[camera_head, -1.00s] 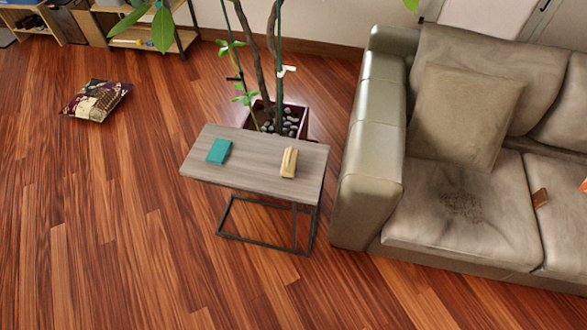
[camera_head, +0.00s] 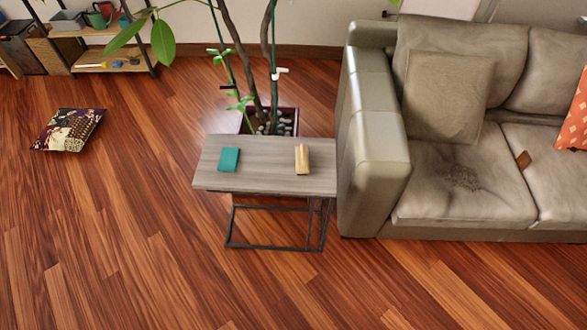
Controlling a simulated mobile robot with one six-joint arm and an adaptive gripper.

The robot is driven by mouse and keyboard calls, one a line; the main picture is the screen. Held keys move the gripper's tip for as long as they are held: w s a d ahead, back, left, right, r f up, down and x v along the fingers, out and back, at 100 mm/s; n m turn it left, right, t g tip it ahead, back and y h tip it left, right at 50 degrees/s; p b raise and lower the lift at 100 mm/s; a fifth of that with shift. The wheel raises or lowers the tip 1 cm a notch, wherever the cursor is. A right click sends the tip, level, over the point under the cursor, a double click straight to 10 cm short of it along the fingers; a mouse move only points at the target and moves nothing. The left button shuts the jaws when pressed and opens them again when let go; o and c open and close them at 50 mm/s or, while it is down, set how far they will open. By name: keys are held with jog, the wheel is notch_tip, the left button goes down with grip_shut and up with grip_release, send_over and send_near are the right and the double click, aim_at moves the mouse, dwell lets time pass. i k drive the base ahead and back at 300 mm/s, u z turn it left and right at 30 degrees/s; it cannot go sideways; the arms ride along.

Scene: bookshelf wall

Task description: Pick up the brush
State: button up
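A small light-wood block-like object (camera_head: 302,159), perhaps the brush, lies on the right part of a grey wood-topped side table (camera_head: 265,180). Its bristles cannot be made out. A teal book or box (camera_head: 229,159) lies on the left part of the same table top. A small brown object (camera_head: 522,160) lies on the sofa seat; I cannot tell what it is. My gripper is not in view.
A grey-beige sofa (camera_head: 372,165) stands close at the table's right. A potted plant (camera_head: 285,122) stands behind the table. A patterned cushion (camera_head: 70,130) lies on the floor at left. A low shelf (camera_head: 105,68) stands at the back left. The wooden floor (camera_head: 170,270) in front is clear.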

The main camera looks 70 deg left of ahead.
aim_at(302, 152)
jog(key=z, duration=0.05)
jog(key=k, duration=1.75)
jog(key=u, duration=1.65)
jog(key=i, duration=1)
